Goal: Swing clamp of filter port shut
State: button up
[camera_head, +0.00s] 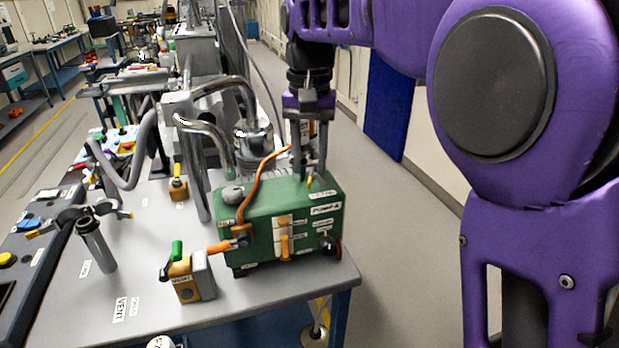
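My gripper (310,174) points down over the right part of the green pump box (262,218). Its two fingers stand apart, with a gap between them. A small yellow piece (309,184) shows on the box top between the fingertips; I cannot tell whether they touch it. I cannot tell which part is the filter port. A grey round fitting (232,194) sits on the left of the box top. At left, a grey metal tube (96,246) stands on the table with a dark clamp with spread arms (70,216) around its top.
An orange cable (258,180) arches over the box. Bent metal pipes (200,165) rise behind. Grey floor (400,270) is free at right.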

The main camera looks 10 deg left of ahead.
jog(key=shift+f, duration=1.35)
grip_shut()
dwell(0.4)
